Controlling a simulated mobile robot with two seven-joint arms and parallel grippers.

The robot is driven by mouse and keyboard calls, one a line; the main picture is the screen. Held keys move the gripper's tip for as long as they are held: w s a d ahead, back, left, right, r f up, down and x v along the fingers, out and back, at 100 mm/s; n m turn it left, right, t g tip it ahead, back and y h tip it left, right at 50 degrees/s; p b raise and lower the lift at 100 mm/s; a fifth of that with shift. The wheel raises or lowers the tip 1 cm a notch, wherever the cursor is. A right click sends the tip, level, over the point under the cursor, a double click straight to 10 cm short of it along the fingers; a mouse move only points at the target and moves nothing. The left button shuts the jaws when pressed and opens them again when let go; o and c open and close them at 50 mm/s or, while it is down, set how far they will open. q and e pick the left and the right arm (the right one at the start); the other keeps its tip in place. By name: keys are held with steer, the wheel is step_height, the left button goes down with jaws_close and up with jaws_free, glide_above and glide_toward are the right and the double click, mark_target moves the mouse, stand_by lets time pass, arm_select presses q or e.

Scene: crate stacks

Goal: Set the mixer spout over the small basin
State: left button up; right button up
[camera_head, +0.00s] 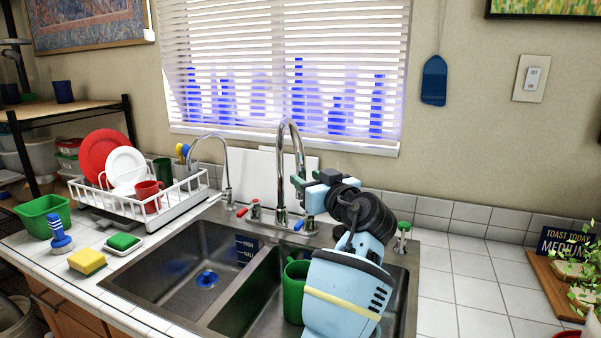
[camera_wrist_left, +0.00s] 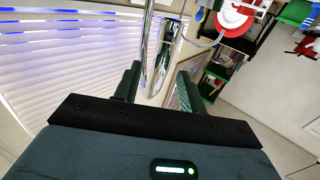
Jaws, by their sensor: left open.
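The mixer spout (camera_head: 283,165) is a tall chrome gooseneck behind the sink; its free end hangs toward the right basin side. The left basin (camera_head: 185,262) is empty apart from a blue drain piece and has level marks on its wall. The right basin (camera_head: 262,290) holds a green mug (camera_head: 294,290) and is partly hidden by my arm. My left gripper (camera_head: 305,182) is open beside the spout's hanging end. In the left wrist view, chrome tube (camera_wrist_left: 150,62) shows between its fingers (camera_wrist_left: 157,82); contact is unclear. My right gripper is out of view.
A thinner chrome tap (camera_head: 226,165) stands left of the spout. Tap handles with red (camera_head: 243,212) and blue (camera_head: 299,225) levers flank the spout base. A dish rack (camera_head: 165,208) and sponges crowd the left counter. The right counter (camera_head: 455,285) is largely clear.

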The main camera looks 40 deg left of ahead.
mark_target(304, 176)
arm_select(q)
steer(key=shift+x, duration=1.85)
jaws_close()
